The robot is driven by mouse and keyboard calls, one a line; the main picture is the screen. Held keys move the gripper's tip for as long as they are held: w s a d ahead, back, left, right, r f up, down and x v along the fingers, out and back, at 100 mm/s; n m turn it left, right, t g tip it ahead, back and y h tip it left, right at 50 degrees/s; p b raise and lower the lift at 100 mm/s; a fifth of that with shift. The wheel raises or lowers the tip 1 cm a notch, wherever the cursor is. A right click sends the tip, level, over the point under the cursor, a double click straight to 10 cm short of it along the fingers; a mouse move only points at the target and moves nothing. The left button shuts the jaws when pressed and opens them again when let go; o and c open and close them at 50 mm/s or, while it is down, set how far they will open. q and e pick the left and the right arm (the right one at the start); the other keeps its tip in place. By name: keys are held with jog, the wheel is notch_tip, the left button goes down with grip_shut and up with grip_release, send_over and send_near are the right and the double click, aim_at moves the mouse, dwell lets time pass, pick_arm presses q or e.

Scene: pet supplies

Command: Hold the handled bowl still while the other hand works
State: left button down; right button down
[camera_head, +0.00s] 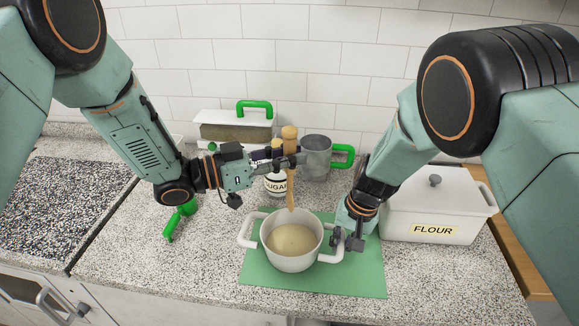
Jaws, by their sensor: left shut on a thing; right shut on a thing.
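The handled bowl (268,248) is white with a loop handle on each side and holds a pale, creamy mix. It stands upright on a green mat (365,283). My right gripper (343,241) is shut on the bowl's right handle, which it partly hides. My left gripper (286,158) is shut on a wooden stick-like tool (290,185) with a rounded top. The tool is nearly upright, and its lower end is over the back part of the bowl. I cannot tell whether the tip touches the mix.
A white flour box (400,221) stands at the right. Behind the bowl are a sugar jar (276,187), a grey mug (316,157) with a green handle, and a lidded container (235,131). A green-handled item (174,222) lies left.

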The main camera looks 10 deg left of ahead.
dwell(0.4)
jog(key=c, duration=1.3)
grip_release()
jog(key=r, duration=0.4)
jog(key=d+r, duration=0.1)
jog(key=r, duration=0.3)
jog(key=d+r, duration=0.1)
jog(key=r, duration=0.2)
jog(key=shift+s+d+r, duration=0.1)
jog(key=shift+d+r, duration=0.1)
jog(key=shift+r, duration=0.2)
